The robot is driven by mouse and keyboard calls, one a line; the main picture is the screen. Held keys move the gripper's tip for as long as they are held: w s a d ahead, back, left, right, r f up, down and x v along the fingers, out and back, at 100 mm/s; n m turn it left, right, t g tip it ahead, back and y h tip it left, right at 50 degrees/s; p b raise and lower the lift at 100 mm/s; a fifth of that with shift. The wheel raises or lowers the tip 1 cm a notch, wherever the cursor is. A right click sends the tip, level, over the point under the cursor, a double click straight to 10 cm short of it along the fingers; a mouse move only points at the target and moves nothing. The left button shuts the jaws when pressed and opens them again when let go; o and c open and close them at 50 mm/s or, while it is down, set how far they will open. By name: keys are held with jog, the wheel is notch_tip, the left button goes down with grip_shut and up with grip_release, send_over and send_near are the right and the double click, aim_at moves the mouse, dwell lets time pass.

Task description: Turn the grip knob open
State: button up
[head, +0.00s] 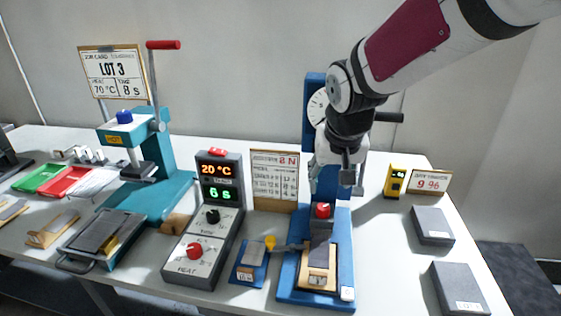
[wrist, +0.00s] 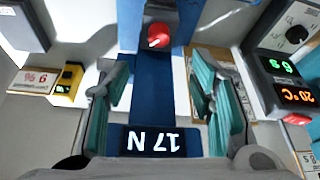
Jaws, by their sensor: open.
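A red knob (head: 322,210) sits low on the front of a blue test stand (head: 313,95) with a round dial at its top. I take it as the grip knob; no label on it is readable. The knob also shows near the top middle of the wrist view (wrist: 158,36). My gripper (head: 348,182) is above and slightly right of the knob in the head view, in front of the blue column. In the wrist view its teal-padded fingers (wrist: 158,78) are spread wide and empty, with the knob beyond them and not touched. A grey block (head: 320,231) is just below the knob.
A grey control box (head: 205,235) with a red and a black dial stands left of the stand. A teal press (head: 152,185) is farther left. A yellow device (head: 395,181) and grey blocks (head: 433,226) lie right. A display (wrist: 153,141) reads 17 N.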

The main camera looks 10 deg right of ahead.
aim_at(324, 207)
jog(key=b+x, duration=0.1)
jog(key=x, duration=1.1)
jog(key=shift+s+b, duration=0.1)
jog(key=shift+b, duration=0.3)
jog(key=shift+c, duration=0.6)
jog(key=c, duration=1)
